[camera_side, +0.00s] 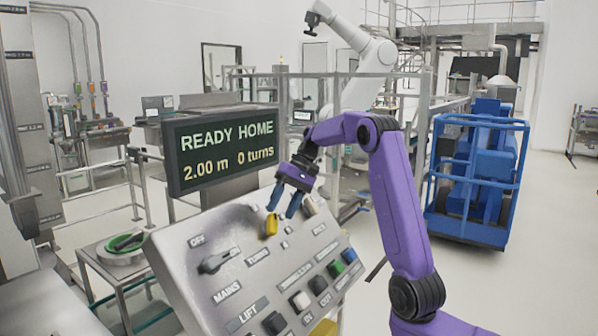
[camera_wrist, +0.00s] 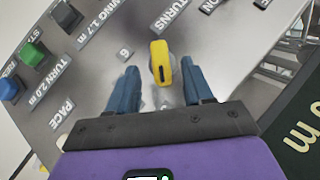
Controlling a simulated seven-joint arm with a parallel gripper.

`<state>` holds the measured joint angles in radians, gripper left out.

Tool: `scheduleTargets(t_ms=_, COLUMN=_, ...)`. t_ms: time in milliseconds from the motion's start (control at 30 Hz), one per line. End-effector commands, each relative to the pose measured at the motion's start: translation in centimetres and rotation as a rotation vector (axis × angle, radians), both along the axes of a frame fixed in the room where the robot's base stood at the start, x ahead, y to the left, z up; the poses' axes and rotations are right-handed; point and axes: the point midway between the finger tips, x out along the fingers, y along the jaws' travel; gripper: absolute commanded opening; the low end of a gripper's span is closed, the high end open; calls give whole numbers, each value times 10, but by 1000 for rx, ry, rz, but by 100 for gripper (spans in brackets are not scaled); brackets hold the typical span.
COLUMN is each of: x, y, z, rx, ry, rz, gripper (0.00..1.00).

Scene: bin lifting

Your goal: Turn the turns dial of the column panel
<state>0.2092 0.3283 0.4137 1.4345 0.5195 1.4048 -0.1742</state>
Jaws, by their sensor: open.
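The turns dial is a yellow knob (camera_side: 271,224) on the sloped grey column panel (camera_side: 190,265), above the TURNS label. In the wrist view the yellow knob (camera_wrist: 161,58) stands on a round base, with a dark mark at its end nearer me. My gripper (camera_side: 283,210) is open, its two blue fingers pointing down at the panel just above the knob. In the wrist view my gripper (camera_wrist: 160,70) has one finger on each side of the knob's line, with gaps on both sides. I cannot tell whether the fingertips reach down past the knob's top.
A dark display (camera_side: 222,148) behind the panel reads READY HOME, 2.00 m, 0 turns. A black MAINS switch (camera_side: 214,262) and several push buttons (camera_side: 300,300) share the panel. A second, pale knob (camera_side: 311,206) is close right of my fingers. A blue caged machine stands at right.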

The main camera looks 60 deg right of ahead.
Motion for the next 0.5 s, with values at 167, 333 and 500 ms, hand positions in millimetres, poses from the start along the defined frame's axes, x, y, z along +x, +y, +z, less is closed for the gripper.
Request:
scheduleTargets(t_ms=167, x=-7, y=-19, z=34, rx=-4, ry=-3, rz=-2, gripper=51)
scheduleTargets(t_ms=333, x=-13, y=-34, z=62, rx=-3, ry=-3, rz=-2, gripper=51)
scheduleTargets(t_ms=500, x=-18, y=-46, z=85, rx=-2, ry=-1, rz=-2, gripper=51)
